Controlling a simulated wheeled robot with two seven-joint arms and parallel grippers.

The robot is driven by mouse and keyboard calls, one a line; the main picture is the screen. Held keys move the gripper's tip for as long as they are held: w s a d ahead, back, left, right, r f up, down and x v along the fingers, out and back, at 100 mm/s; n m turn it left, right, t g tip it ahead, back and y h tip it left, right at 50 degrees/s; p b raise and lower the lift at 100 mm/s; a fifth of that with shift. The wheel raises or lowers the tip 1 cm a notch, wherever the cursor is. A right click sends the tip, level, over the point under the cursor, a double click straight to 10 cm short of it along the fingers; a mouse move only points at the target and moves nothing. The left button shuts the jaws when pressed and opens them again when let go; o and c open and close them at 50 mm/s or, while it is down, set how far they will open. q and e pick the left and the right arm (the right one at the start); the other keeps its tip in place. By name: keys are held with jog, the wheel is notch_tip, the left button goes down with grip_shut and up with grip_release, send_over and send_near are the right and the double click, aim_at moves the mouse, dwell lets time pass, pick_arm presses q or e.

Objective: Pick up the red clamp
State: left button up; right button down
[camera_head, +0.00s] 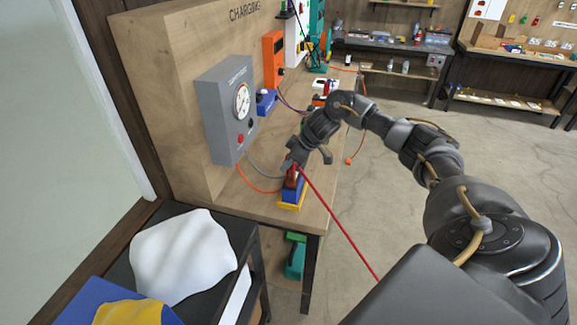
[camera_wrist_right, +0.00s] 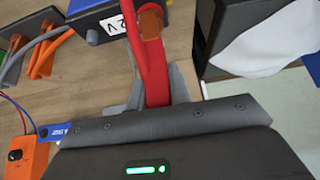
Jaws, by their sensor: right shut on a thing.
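The red clamp (camera_head: 291,175) is at the blue battery on the workbench, with a red cable running from it down to the right. In the right wrist view the red clamp (camera_wrist_right: 154,70) stands between my right gripper's fingers, with copper-brown at its far end near the battery (camera_wrist_right: 110,22), which bears a white "12V" label. My right gripper (camera_head: 291,165) is shut on the red clamp. Whether the clamp still touches the battery is hard to tell. The battery (camera_head: 293,190) sits on a yellow base near the bench's front edge. My left gripper is not in view.
A grey charger box (camera_head: 228,108) with a dial stands behind the battery, with orange and grey cables. A black cart (camera_head: 245,240) with a white cloth (camera_head: 183,255) stands at the lower left. Open floor (camera_head: 385,220) lies right of the bench.

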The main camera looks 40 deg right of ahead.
jog(key=shift+r+b, duration=0.35)
jog(key=r, duration=0.1)
jog(key=r+b, duration=0.1)
jog(key=shift+s+r, duration=0.35)
jog(key=shift+s, duration=0.05)
jog(key=s+r+b, duration=0.3)
jog(key=s+r, duration=0.6)
jog(key=s, duration=0.4)
jog(key=shift+s, duration=0.2)
